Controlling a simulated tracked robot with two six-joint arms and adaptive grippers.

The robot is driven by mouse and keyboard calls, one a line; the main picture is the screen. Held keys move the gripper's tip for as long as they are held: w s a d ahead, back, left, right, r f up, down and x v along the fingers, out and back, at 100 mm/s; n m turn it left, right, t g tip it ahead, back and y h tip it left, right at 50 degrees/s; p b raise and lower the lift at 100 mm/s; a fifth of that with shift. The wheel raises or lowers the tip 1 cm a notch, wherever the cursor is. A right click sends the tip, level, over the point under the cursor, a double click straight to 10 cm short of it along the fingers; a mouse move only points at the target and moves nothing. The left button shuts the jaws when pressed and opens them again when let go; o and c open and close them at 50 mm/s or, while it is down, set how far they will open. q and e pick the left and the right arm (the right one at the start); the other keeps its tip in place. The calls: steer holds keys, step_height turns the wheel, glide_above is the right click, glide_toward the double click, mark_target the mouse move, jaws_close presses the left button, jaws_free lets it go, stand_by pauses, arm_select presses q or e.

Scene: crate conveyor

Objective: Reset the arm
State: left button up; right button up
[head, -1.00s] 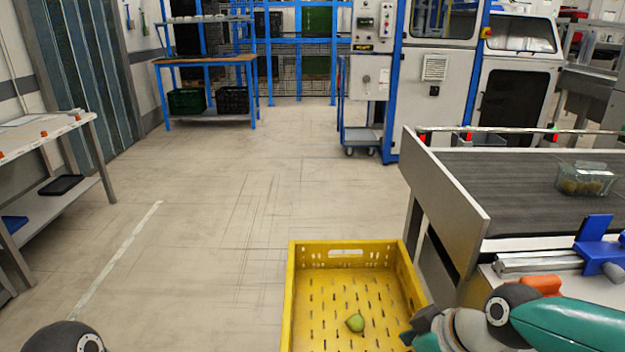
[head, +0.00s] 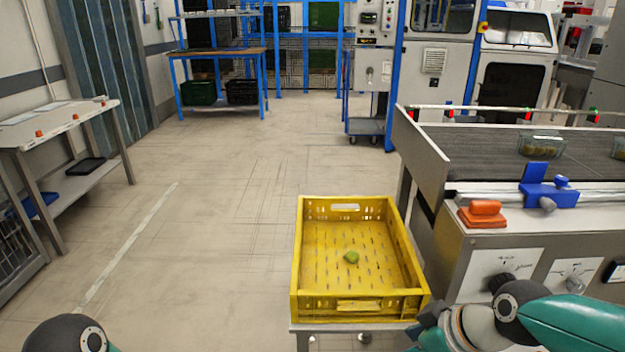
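My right arm (head: 520,315) comes in from the lower right, with its forearm bent towards the front right corner of the yellow crate. The gripper end is cut off or hidden at the bottom edge, so its fingers do not show. Only a dark joint of my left arm (head: 78,335) shows at the bottom left; its gripper is out of view. The yellow crate (head: 360,306) stands on a low stand in front of me. One green fruit (head: 351,257) lies on its floor.
A conveyor (head: 470,148) with a clear punnet (head: 540,143) on it stands at the right. An orange button box (head: 482,214) and a blue clamp (head: 548,190) sit along its near edge. A grey table (head: 60,125) stands at the left. The floor between is clear.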

steer(key=s+a+f+m+g, duration=0.1)
steer(key=s+f+m+g, duration=0.15)
steer(key=s+f, duration=0.65)
steer(key=s+a+f+m+g, duration=0.15)
steer(key=f+m, duration=0.25)
steer(key=f, duration=1)
steer(key=s+a+f+m+g, duration=0.1)
steer(key=s+f+m, duration=0.2)
steer(key=s+f, duration=0.65)
arm_select(q)
step_height(320, 180, up, 23)
steer(key=p, duration=2.3)
steer(key=shift+s, duration=0.25)
arm_select(e)
steer(key=w+r+m, duration=0.1)
steer(key=w+r, duration=0.1)
steer(key=r, duration=0.8)
steer(key=w+r+t, duration=0.1)
steer(key=w+r, duration=0.2)
steer(key=r, duration=0.8)
steer(key=shift+w+d+m+h, duration=0.25)
steer(key=shift+w+m+h, duration=0.05)
steer(key=shift+m, duration=0.05)
arm_select(q)
steer(key=shift+d+r, duration=0.1)
arm_select(e)
steer(key=shift+f, duration=0.1)
